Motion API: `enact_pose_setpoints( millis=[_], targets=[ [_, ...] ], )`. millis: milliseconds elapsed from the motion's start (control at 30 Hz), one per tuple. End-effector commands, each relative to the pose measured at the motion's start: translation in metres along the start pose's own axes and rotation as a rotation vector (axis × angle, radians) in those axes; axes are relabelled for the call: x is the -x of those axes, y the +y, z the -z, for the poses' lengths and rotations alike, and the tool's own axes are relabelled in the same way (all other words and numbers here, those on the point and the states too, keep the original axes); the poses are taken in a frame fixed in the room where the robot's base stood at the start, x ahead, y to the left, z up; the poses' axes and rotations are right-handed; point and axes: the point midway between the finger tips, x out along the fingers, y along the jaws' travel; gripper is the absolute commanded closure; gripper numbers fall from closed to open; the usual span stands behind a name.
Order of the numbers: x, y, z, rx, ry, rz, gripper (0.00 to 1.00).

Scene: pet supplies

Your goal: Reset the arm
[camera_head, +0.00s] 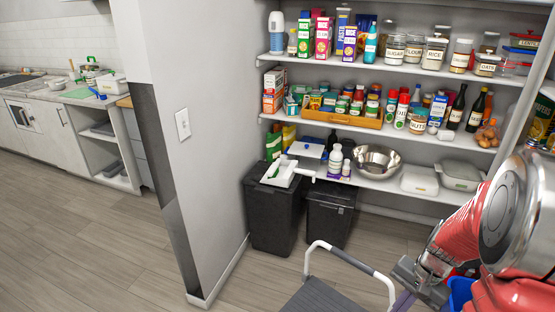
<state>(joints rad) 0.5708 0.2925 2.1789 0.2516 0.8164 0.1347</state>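My red and silver arm (470,225) fills the lower right of the head view, in front of the pantry shelves. It bends down toward the bottom edge. My gripper (405,300) seems to be the grey part at its lower end, beside the white handle of a step stool (325,297). Its fingertips are cut off or too small to make out, so I cannot tell whether it is open or holds anything.
Pantry shelves (340,67) hold jars, boxes and bottles. Two dark bins (272,218) stand below, left of a steel bowl (376,160). A blue container (460,292) is partly behind my arm. A wall (185,160) separates a kitchen counter at left. Wooden floor (75,240) is clear there.

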Motion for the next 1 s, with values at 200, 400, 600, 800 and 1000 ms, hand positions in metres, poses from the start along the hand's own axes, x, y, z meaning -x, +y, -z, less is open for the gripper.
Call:
enact_pose_setpoints(
  millis=[200, 400, 600, 800, 1000],
  targets=[
    [0.033, -0.014, -0.032, 0.16, 0.053, -0.03, 1.0],
    [0.058, -0.022, -0.061, 0.295, 0.103, -0.057, 1.0],
    [0.081, -0.03, -0.089, 0.418, 0.16, -0.078, 1.0],
    [0.101, -0.035, -0.116, 0.531, 0.221, -0.094, 1.0],
    [0.12, -0.04, -0.142, 0.632, 0.291, -0.099, 1.0]
  ],
)
